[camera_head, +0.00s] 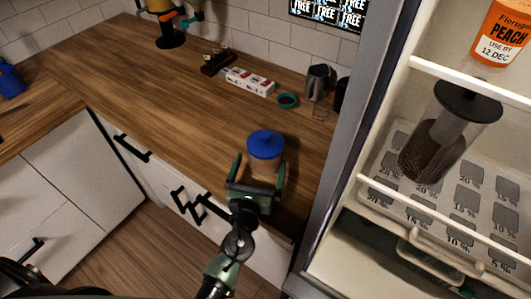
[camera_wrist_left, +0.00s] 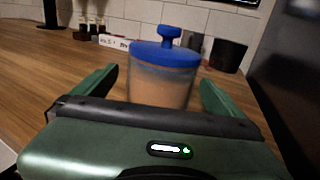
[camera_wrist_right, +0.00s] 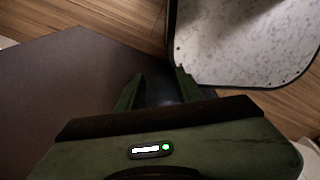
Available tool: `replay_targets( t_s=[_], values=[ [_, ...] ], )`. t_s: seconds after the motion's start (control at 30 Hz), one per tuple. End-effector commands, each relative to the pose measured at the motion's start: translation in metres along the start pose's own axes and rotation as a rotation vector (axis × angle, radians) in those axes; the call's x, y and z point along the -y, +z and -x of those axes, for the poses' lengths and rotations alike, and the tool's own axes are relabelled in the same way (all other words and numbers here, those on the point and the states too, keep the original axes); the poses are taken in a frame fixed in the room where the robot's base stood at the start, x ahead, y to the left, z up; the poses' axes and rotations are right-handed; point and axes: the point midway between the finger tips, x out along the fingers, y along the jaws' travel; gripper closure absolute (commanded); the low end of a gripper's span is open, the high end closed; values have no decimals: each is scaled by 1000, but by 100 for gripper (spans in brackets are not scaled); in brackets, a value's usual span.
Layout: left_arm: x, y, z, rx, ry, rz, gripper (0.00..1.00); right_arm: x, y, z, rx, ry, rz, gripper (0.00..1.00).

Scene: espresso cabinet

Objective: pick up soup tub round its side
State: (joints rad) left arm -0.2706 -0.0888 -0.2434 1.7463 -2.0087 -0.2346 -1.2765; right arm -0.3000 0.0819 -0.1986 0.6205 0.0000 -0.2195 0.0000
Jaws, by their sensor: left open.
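The soup tub (camera_head: 264,150) is a clear round tub with tan contents and a blue lid, upright on the wooden counter near its front edge. It also shows in the left wrist view (camera_wrist_left: 163,88), where its lid has a raised blue knob. My left gripper (camera_head: 258,168) is open at the tub's near side. Its two green fingers point toward the tub, one to either side, and no grip shows. The tub's lower near side is partly hidden by the gripper. My right gripper (camera_wrist_right: 158,80) shows only in its own wrist view, with its fingers apart and no tub there.
An open fridge (camera_head: 400,160) stands close on the right, holding a dark-lidded canister (camera_head: 440,135) and an orange-labelled tub (camera_head: 505,35). Behind the soup tub are a teal bowl (camera_head: 288,100), a white box (camera_head: 250,82) and a dark pitcher (camera_head: 318,82).

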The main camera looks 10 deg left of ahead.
Motion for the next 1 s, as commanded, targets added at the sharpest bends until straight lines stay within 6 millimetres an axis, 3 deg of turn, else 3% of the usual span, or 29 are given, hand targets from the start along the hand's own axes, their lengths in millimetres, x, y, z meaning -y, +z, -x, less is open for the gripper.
replay_targets(
  t_s=[0.17, 0.5, 0.77, 0.87, 1.0],
  values=[
    [0, 0, -13, 0, 1, 1, 0, 0, -1, 4, -1, 0, 0, 64],
    [3, -3, -57, -1, 3, 1, 0, 0, -1, 14, 0, 0, 0, 64],
    [3, -4, -60, -2, 3, 3, 0, 0, -1, 14, 0, -1, 1, 64],
    [3, -4, -60, -2, 3, 3, 22, 1, -1, 14, 0, -1, 1, 64],
    [3, -4, -59, -2, 3, 3, 61, 2, -2, 14, 0, -3, 0, 64]
  ],
)
